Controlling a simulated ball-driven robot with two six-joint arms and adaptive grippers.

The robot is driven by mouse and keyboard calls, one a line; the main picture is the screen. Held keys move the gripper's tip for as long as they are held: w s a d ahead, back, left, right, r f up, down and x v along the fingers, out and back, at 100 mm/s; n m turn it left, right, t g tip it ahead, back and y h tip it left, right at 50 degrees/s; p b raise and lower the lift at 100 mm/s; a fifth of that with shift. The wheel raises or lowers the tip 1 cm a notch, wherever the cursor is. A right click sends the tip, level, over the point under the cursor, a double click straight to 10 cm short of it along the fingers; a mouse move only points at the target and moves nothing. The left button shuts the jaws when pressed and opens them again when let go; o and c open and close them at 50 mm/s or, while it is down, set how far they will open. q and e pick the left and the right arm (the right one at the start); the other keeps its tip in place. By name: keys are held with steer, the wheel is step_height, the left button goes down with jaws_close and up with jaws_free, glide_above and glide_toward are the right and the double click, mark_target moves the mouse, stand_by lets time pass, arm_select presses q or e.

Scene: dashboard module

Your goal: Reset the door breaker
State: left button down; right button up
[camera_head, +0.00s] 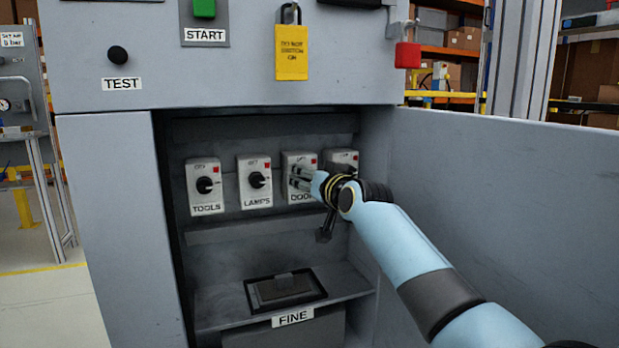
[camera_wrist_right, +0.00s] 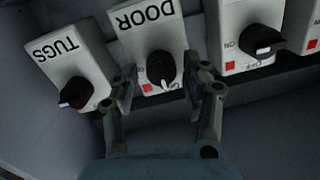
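The door breaker (camera_head: 299,162) is a light grey box with a red square, third in the row inside the open cabinet. Its black knob (camera_wrist_right: 161,68) shows in the wrist view, where the picture is upside down and "DOOR" reads inverted. The knob's white pointer mark points to the lower picture edge, near small lettering I cannot read fully. My right gripper (camera_wrist_right: 160,84) is open, one finger on each side of the knob; contact cannot be told. My left gripper is out of view.
The tools breaker (camera_head: 205,188) and lamps breaker (camera_head: 255,183) sit left of it. The tugs breaker (camera_wrist_right: 72,75) is close on the other side. The open cabinet door (camera_head: 490,200) stands right of my arm. A shelf labelled "FINE" (camera_head: 293,317) lies below.

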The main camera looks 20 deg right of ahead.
steer(key=shift+o, duration=0.2)
steer(key=s+d, duration=0.1)
steer(key=s, duration=1.1)
steer(key=shift+r, duration=0.45)
steer(key=shift+d, duration=0.1)
